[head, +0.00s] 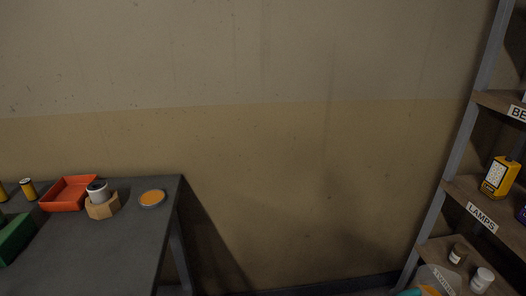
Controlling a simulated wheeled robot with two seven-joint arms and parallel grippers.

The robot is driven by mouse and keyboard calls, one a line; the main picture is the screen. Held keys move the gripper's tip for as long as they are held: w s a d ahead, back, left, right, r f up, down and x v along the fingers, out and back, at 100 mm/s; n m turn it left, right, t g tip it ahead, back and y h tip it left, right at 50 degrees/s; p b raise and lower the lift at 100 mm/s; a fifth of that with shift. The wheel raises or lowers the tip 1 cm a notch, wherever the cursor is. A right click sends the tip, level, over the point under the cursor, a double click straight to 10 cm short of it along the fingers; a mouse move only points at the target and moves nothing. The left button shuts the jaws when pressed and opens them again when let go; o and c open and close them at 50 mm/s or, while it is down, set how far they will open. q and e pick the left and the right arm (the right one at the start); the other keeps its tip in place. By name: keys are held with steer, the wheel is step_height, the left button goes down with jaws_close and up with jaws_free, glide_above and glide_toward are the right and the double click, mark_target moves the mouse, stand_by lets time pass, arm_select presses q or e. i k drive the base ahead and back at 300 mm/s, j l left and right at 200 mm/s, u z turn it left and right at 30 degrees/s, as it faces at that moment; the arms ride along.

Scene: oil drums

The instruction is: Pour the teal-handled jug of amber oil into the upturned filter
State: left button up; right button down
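A white and grey can-shaped filter (98,192) with a dark top stands upright in a wooden block (102,208) on the dark table at the left. At the bottom edge on the right, a clear, see-through vessel (438,277) with teal (410,292) and orange-amber parts is cut off by the frame. It looks like the top of the teal-handled jug and overlaps the lower shelf. What bears or holds it is out of frame. Neither of my grippers shows.
On the dark table (95,262) are a red-orange tray (69,193), a round orange-topped dish (152,198), a green box (14,237) and small yellow cans (28,189). A shelf rack (458,150) at the right holds a yellow container (500,177) and small jars (482,280). Wall fills the middle.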

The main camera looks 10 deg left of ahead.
mark_target(100, 192)
steer(key=i+u, duration=0.2)
steer(key=u, duration=0.25)
steer(key=i+l+u, duration=0.1)
steer(key=u, duration=0.3)
steer(key=i+l+u, duration=0.2)
steer(key=u, duration=0.25)
steer(key=i+l+u, duration=0.15)
steer(key=u, duration=0.3)
steer(key=i+l+u, duration=0.3)
steer(key=k+l, duration=0.1)
